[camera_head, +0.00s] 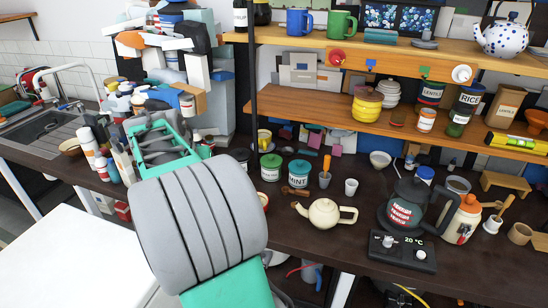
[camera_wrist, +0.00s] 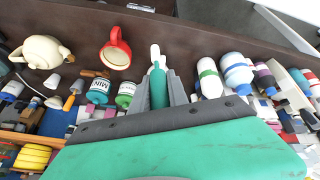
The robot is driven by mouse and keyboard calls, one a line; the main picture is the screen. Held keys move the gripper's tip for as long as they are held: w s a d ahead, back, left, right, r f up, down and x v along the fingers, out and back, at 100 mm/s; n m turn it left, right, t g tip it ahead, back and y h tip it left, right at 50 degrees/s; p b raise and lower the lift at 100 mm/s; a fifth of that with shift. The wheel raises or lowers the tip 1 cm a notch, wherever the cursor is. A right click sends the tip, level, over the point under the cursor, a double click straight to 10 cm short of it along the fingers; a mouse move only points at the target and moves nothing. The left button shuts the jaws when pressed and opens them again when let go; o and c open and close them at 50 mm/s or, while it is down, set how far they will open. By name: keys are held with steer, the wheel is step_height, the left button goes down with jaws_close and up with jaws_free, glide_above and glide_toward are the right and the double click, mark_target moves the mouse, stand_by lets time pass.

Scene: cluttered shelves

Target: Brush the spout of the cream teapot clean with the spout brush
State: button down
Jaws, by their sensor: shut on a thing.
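The cream teapot (camera_head: 323,213) stands upright on the dark counter, its spout to the left and its handle to the right. It also shows at the left of the wrist view (camera_wrist: 42,51). My gripper (camera_wrist: 160,92) is shut on a slim green thing (camera_wrist: 158,88) with a pale tip, at some distance from the teapot. I cannot tell whether it is the spout brush. In the head view my arm hides most of the grip. An orange-handled tool (camera_head: 326,163) stands in a small grey cup (camera_head: 324,180) behind the teapot.
Mint jar (camera_head: 298,173), white cup (camera_head: 351,187) and dark kettle (camera_head: 405,205) stand around the teapot. Bottles (camera_head: 90,148) crowd the left. Shelves (camera_head: 300,112) hang above. The counter before the teapot is clear.

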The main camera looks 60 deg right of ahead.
steer(key=s+d+r+m+g+p, duration=0.15)
steer(key=s+d+m+g, duration=0.45)
steer(key=s+d, duration=1.1)
step_height(320, 180, down, 6)
steer(key=s+m+t+b, duration=0.1)
steer(key=s+m+b, duration=0.1)
steer(key=b, duration=0.3)
steer(key=shift+s+a+t, duration=0.25)
steer(key=shift+a+t, duration=0.05)
steer(key=shift+r, duration=0.1)
